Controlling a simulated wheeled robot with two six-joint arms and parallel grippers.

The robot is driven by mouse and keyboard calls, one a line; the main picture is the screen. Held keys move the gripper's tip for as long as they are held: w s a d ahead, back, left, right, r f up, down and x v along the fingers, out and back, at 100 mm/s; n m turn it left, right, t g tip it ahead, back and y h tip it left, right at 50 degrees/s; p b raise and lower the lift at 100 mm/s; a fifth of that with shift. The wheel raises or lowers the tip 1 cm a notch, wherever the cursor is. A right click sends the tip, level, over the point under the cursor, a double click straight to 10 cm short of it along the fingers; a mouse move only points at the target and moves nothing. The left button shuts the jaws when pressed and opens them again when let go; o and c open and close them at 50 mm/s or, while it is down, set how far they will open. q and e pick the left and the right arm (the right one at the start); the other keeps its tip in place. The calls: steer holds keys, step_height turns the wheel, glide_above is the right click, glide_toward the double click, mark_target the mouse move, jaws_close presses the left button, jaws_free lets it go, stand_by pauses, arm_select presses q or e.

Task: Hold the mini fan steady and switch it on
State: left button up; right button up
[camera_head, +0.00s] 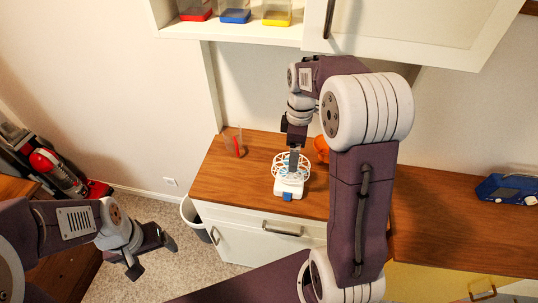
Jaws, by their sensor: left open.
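My left gripper (148,254) is open and empty, low at the left over the floor, well apart from the fan.
A clear container with a red part (235,145) stands left of the fan. An orange object (321,149) is partly hidden behind my right arm. A blue device (507,188) lies far right on the counter (430,225). A white bin (193,217) stands on the floor.

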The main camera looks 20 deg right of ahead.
mark_target(293, 183)
steer(key=shift+d+f, duration=0.15)
steer(key=shift+f, duration=0.1)
step_height(293, 183, down, 7)
steer(key=shift+s, duration=0.1)
steer(key=shift+c, duration=0.3)
jaws_close()
